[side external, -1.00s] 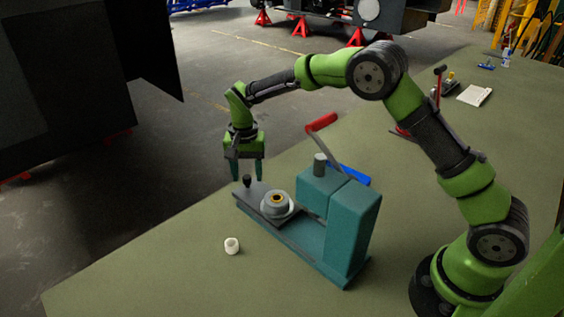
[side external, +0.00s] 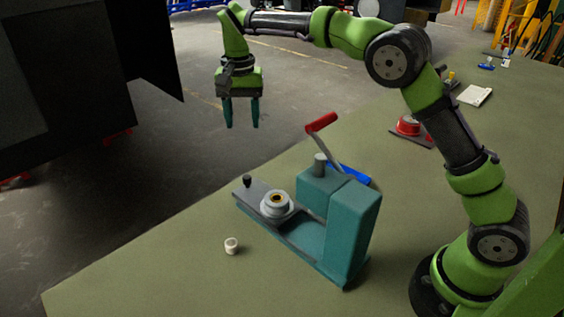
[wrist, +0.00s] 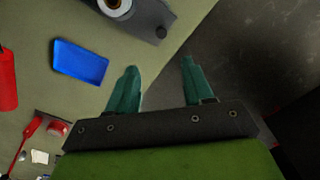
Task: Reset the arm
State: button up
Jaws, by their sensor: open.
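My gripper (side external: 241,124) is open and empty, its two teal fingers pointing down. It hangs in the air above and behind the teal press-like machine (side external: 350,225), clear of it. In the wrist view my gripper (wrist: 158,80) shows its fingers apart with nothing between them. The machine carries a silver ring-shaped part with an orange-brown centre (side external: 276,203) on its grey plate. Its lever has a red handle (side external: 321,122). The ring-shaped part also shows at the top of the wrist view (wrist: 113,5).
A small white cylinder (side external: 231,246) stands on the green table (side external: 150,270) left of the machine. A blue tray (side external: 350,174) lies behind the machine. A red round item (side external: 408,126) and a white notepad (side external: 474,95) are farther back. A dark large body (side external: 70,90) stands left.

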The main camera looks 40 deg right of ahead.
jog(key=s+d+r+n+t+y, duration=0.3)
jog(key=s+r, duration=0.5)
jog(key=s, duration=0.6)
jog(key=s+d+f+n+t+h, duration=0.1)
jog(key=s+f+t, duration=0.3)
jog(key=s, duration=1)
jog(key=shift+s+d+f+n, duration=0.2)
jog(key=shift+d+f+n, duration=0.25)
jog(key=shift+f+n, duration=0.05)
